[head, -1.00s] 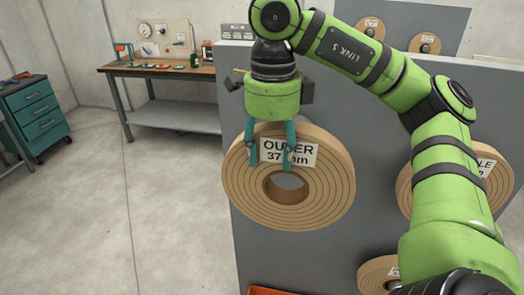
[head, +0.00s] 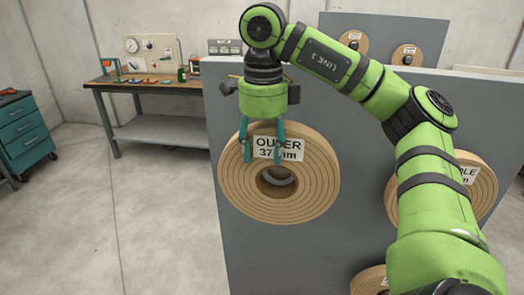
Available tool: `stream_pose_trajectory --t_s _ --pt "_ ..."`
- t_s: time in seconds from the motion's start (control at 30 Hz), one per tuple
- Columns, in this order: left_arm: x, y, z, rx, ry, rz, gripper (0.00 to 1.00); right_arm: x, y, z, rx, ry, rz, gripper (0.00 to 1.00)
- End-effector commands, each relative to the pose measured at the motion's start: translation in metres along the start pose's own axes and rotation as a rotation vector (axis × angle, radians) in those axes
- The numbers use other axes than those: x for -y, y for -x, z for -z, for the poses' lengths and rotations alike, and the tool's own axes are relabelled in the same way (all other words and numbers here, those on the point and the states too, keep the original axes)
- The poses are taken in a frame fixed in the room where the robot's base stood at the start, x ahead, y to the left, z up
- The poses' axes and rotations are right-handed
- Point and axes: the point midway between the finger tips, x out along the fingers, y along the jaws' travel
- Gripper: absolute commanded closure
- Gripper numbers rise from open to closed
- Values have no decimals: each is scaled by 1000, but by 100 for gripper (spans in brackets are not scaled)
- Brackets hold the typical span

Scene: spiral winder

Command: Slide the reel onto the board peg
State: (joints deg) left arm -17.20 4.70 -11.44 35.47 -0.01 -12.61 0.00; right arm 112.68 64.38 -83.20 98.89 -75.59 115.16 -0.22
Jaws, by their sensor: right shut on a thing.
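The large tan reel (head: 237,187) has ringed layers and a label partly covered by my fingers, reading "OUTER 37 mm" as far as I can tell. It hangs upright, facing me, in front of the grey board (head: 226,250). My right gripper (head: 263,150) is above the reel's hole, with its two teal fingers shut on the reel's upper part. A pale grey shape shows inside the hole; I cannot tell if it is the peg's end or the board. The gap between reel and board is hidden. My left gripper is not in view.
Another tan reel (head: 478,190) is on the board at right, partly behind my right arm, with part of a third (head: 368,281) below. A workbench (head: 150,82) and a teal drawer cabinet (head: 25,140) stand at the back left. The floor between is clear.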

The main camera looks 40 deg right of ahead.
Motion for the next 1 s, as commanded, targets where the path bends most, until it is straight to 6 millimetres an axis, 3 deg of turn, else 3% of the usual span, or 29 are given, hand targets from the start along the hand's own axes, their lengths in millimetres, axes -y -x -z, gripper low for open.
stream_pose_trajectory --t_s 1.0 --pt "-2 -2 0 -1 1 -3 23 66 1 0 3 1 2 100"
